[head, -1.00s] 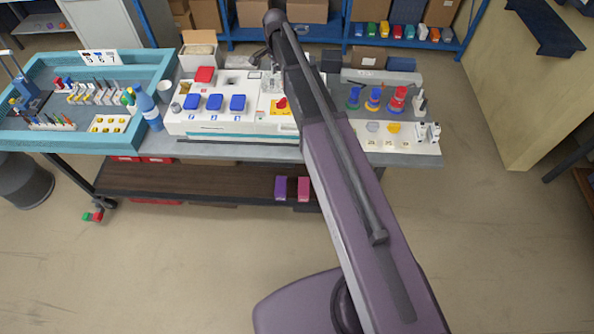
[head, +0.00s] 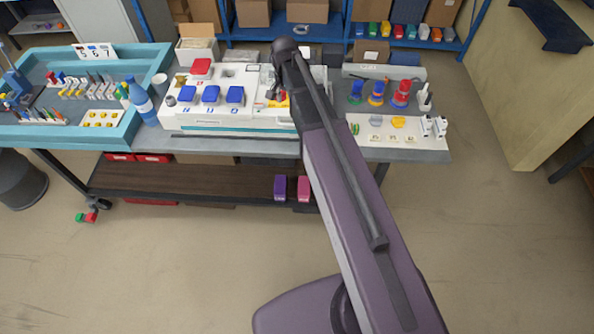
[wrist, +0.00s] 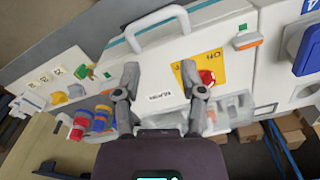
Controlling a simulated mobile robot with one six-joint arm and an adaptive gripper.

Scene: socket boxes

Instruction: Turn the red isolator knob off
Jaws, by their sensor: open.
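The red isolator knob (wrist: 206,77) sits on a yellow plate (wrist: 184,76) on the white box (wrist: 158,68) in the wrist view. Lettering on the plate appears upside down. My gripper (wrist: 160,72) is open, with nothing between its fingers. The knob is just right of the right finger, outside the jaws; part of the plate is hidden by that finger. I cannot tell whether finger and knob touch. In the head view the gripper (head: 272,92) is over the right part of the white box (head: 215,122), and the arm hides most of the yellow plate (head: 284,101).
Blue socket covers (head: 211,94) and a red cover (head: 201,66) are on the box's left part. A white handle (wrist: 158,28) stands out from the box. A blue bottle (head: 141,99) stands left.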

